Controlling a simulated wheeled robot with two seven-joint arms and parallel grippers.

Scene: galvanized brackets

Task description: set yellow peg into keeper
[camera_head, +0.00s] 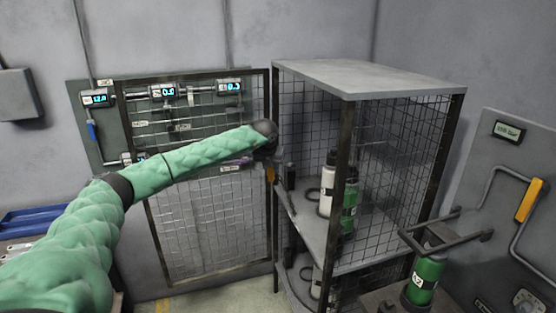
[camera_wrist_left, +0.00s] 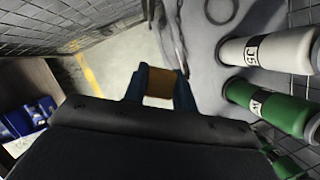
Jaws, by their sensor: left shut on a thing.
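My left gripper (camera_head: 270,163) is at the front left post of the mesh cage, at the far end of my green-sleeved arm. Its fingers (camera_wrist_left: 159,90) are shut on a small orange-brown piece, which looks like the yellow peg (camera_wrist_left: 158,84). In the head view the peg (camera_head: 271,174) hangs below the dark wrist. A dark upright piece (camera_head: 290,176) stands just right of the peg; I cannot tell whether it is the keeper. No opening for the peg shows clearly. My right gripper is not in view.
The mesh door (camera_head: 210,235) stands open left of the cage. White (camera_wrist_left: 270,50) and green (camera_wrist_left: 265,102) bottles stand on the shelf right of my gripper. A gauge panel (camera_head: 100,130) is behind the arm. A green bottle (camera_head: 425,280) stands at right, near a yellow-handled panel (camera_head: 528,200).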

